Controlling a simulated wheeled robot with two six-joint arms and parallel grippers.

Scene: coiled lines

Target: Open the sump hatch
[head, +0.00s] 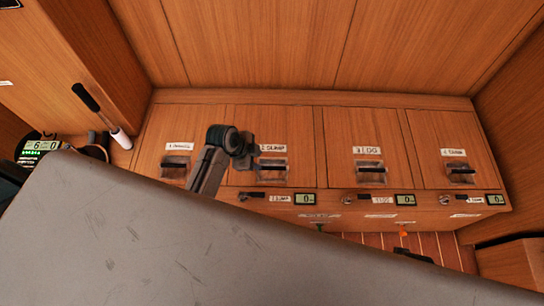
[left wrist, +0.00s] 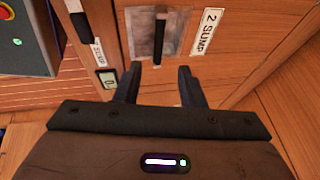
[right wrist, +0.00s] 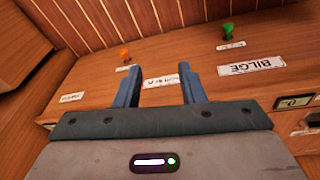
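The sump hatch (head: 302,128), a wooden panel labelled "2 SUMP", lies shut, second from the left in a row. Its dark bar handle (left wrist: 160,33) sits in a metal recess (left wrist: 142,38) in the left wrist view; the recess also shows in the head view (head: 272,173). My left gripper (left wrist: 159,68) is open and empty, its fingertips just short of the handle, one to each side of its line. In the head view my left gripper (head: 244,155) is near the hatch's left part. My right gripper (right wrist: 158,70) is open and empty, facing a front panel.
Other hatches, one labelled "4" (head: 432,125), lie in the same row. A black lever (head: 253,194) and a small display (head: 306,198) sit on the front ledge below the sump hatch. Orange (right wrist: 125,53) and green (right wrist: 227,31) knobs show in the right wrist view.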

